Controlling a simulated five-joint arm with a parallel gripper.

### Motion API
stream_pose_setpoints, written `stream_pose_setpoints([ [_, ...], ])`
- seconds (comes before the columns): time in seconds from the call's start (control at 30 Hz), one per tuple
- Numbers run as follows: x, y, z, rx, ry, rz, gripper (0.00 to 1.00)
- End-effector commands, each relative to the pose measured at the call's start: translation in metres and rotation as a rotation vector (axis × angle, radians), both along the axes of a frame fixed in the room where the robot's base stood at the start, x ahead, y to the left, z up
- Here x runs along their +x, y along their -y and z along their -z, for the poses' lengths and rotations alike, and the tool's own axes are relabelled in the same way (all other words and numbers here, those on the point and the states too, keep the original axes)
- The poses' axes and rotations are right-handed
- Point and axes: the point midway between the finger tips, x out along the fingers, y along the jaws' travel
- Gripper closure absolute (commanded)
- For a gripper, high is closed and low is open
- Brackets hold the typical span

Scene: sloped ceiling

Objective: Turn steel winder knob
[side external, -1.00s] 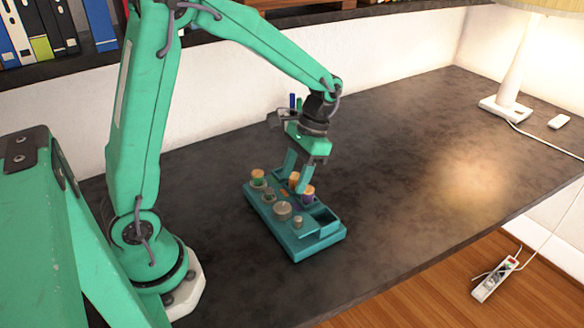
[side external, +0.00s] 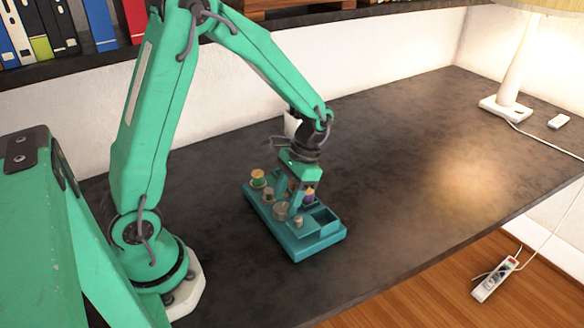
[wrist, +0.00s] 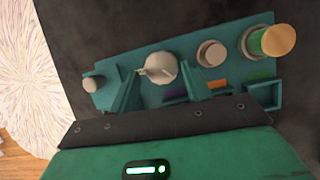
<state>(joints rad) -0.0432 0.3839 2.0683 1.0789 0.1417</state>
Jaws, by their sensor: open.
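The steel winder knob (side external: 281,210) is a round grey disc on top of the teal sewing tray (side external: 318,245). In the wrist view the knob (wrist: 160,66) shows a small arm on its left side. My gripper (side external: 297,190) is low over the tray, pointing down, behind the knob in the side view. In the wrist view my gripper (wrist: 195,88) is open, with one teal finger on each side. Nothing shows held between the fingers.
A green spool (side external: 258,178), a smaller spool (side external: 268,195) and a purple spool (side external: 309,194) stand on the tray around my gripper. A small peg (side external: 298,222) stands near the knob. A lamp (side external: 512,75) stands far right. The dark desk (side external: 410,170) is otherwise mostly clear.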

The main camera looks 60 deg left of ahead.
Motion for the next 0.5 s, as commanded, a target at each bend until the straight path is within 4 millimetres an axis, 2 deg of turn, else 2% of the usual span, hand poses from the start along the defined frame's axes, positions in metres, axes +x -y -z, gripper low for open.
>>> stream_pose_setpoints([
  [0.2,-0.007,-0.001,0.016,-0.001,0.0,0.0,0.52],
  [0.5,-0.008,-0.001,0.019,-0.001,0.001,0.0,0.52],
])
